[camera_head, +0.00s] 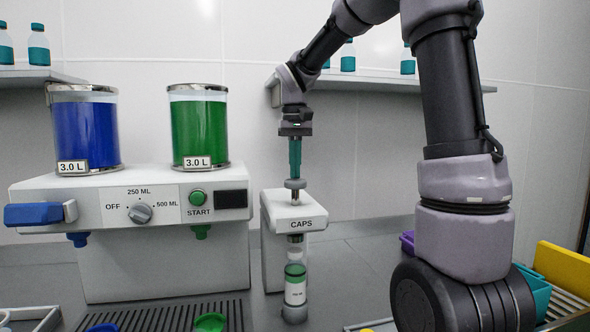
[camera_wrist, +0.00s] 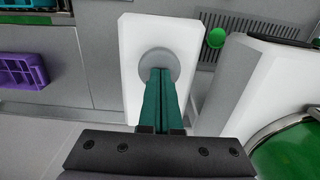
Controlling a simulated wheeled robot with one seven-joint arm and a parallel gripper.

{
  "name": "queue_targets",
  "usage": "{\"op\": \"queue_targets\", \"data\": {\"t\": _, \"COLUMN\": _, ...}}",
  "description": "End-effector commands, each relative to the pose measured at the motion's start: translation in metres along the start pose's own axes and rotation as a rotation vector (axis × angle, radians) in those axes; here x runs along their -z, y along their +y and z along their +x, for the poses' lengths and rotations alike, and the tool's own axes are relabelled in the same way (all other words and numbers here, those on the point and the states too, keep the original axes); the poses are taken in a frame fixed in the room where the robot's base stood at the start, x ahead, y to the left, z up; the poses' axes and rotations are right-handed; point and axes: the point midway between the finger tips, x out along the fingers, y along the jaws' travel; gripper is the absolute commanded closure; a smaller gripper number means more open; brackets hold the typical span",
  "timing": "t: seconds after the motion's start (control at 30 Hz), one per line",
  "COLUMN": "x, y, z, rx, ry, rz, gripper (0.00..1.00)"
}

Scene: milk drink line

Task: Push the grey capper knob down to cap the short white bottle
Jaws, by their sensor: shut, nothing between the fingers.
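The knob also shows in the wrist view (camera_wrist: 159,58). My gripper (camera_head: 295,174) points straight down with its teal fingers shut and empty. The fingertips are at the knob's top and appear to touch it. The short white bottle (camera_head: 295,292), with a green band and a label, stands upright under the capper head (camera_head: 296,243). Its top is close beneath the head; I cannot tell whether they touch.
The dispenser (camera_head: 170,215) with blue (camera_head: 85,130) and green (camera_head: 199,130) tanks stands left of the capper. A purple crate (camera_wrist: 18,72) lies to the capper's left in the wrist view. A shelf (camera_head: 390,84) with bottles is behind my arm.

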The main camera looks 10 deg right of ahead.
Motion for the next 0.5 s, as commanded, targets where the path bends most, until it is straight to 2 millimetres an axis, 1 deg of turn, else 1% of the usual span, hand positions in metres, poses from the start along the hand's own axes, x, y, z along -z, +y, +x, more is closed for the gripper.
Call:
{"op": "queue_targets", "data": {"t": 0.1, "x": 0.0, "y": 0.0, "z": 0.003, "rx": 0.0, "ry": -0.001, "rz": 0.001, "gripper": 1.0}}
{"op": "queue_targets", "data": {"t": 0.37, "x": 0.0, "y": 0.0, "z": 0.003, "rx": 0.0, "ry": 0.0, "rz": 0.001, "gripper": 1.0}}
{"op": "queue_targets", "data": {"t": 0.43, "x": 0.0, "y": 0.0, "z": 0.007, "rx": 0.0, "ry": -0.002, "rz": 0.0, "gripper": 1.0}}
{"op": "queue_targets", "data": {"t": 0.5, "x": 0.0, "y": 0.0, "z": 0.018, "rx": 0.0, "ry": -0.004, "rz": -0.001, "gripper": 1.0}}
